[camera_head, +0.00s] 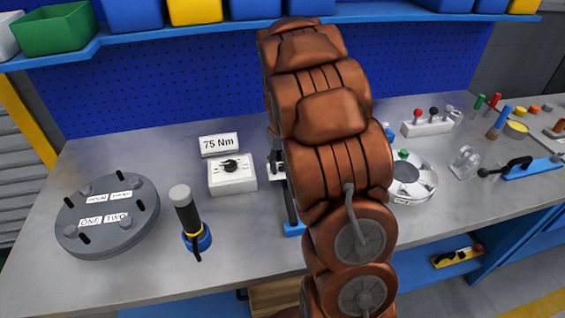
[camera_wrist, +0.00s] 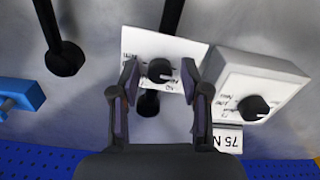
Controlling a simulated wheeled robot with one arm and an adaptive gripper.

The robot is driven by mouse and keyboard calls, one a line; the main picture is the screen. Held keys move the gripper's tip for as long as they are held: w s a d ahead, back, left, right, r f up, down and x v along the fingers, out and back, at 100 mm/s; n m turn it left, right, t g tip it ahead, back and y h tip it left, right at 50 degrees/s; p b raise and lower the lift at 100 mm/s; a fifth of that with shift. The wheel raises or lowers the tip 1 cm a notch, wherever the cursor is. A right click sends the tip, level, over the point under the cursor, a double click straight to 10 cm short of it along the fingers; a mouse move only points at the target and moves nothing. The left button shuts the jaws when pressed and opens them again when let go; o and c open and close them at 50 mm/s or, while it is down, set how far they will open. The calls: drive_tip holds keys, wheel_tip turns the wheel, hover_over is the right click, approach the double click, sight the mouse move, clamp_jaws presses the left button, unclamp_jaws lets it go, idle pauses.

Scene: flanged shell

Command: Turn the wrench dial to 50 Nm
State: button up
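In the wrist view my gripper (camera_wrist: 160,78) is open, with one finger on each side of a black dial knob (camera_wrist: 160,71) on a white plate (camera_wrist: 190,50). The fingertips overlap the plate in the picture; I cannot tell whether they touch it. The knob's pointer is toward the right, and the small print around it is too blurred to read. In the head view my arm hides the gripper and most of this plate (camera_head: 277,171). To its left stands a white box (camera_head: 233,184) with a black dial (camera_head: 230,165), behind which a sign (camera_head: 219,144) reads 75 Nm.
A grey flanged cover (camera_head: 108,240) with studs lies at left, with a black-handled tool (camera_head: 187,212) in a blue holder beside it. A round white fixture (camera_head: 412,185) and a lever block (camera_head: 428,127) are at right. The bench front is mostly clear.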

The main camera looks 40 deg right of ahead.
clamp_jaws()
drive_tip(key=shift+m, duration=0.4)
drive_tip(key=m+b, duration=0.2)
drive_tip(key=m, duration=0.2)
drive_tip(key=shift+f+m+b, duration=0.1)
drive_tip(key=shift+m+b, duration=0.2)
drive_tip(key=shift+b, duration=0.1)
drive_tip(key=m, duration=0.3)
drive_tip(key=shift+b, duration=0.4)
drive_tip(key=shift+m, duration=1.7)
